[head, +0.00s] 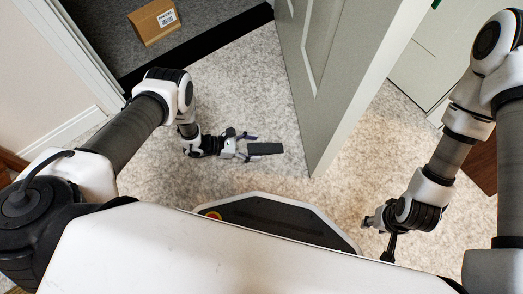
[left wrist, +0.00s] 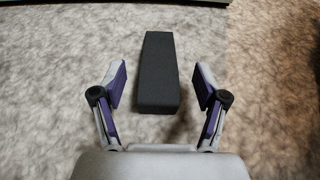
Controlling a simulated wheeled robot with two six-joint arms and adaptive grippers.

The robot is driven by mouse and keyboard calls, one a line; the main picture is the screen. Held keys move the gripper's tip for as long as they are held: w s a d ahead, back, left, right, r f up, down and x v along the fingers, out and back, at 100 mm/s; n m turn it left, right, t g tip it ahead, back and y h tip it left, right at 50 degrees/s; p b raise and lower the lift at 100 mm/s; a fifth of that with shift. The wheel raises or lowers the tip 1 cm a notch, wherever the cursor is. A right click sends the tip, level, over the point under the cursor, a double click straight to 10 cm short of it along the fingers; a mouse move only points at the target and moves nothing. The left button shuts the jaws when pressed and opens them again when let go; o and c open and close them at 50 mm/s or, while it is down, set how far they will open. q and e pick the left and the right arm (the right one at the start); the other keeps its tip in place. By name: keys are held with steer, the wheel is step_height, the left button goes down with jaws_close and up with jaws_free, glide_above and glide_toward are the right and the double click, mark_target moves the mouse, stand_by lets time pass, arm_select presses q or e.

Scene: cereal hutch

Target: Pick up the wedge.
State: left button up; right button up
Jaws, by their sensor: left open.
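The wedge (head: 265,148) is a dark grey, tapering block lying on the mottled light floor, left of the open door's lower edge in the head view. In the left wrist view the wedge (left wrist: 158,75) lies ahead, its thicker end toward me. My left gripper (head: 247,146) is low over the floor, just left of the wedge. In the left wrist view the left gripper (left wrist: 160,85) is open, with a finger on either side of the wedge's near end and a gap on both sides. My right gripper (head: 372,224) hangs at the right, away from the wedge; its fingers are too small to read.
An open grey-green door (head: 335,75) stands right of the wedge. A cardboard box (head: 154,20) sits on dark carpet beyond a black threshold strip (head: 205,45). A white door frame (head: 75,45) is at the left. Pale floor is clear around the wedge.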

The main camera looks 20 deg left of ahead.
mark_target(257, 148)
arm_select(q)
steer(key=x, duration=0.1)
steer(key=b+x, duration=0.1)
steer(key=x, duration=0.1)
steer(key=shift+f, duration=0.4)
steer(key=shift+w+d+r, duration=0.1)
steer(key=shift+w, duration=0.05)
steer(key=shift+r, duration=0.1)
steer(key=c, duration=1.3)
steer(key=shift+o, duration=0.2)
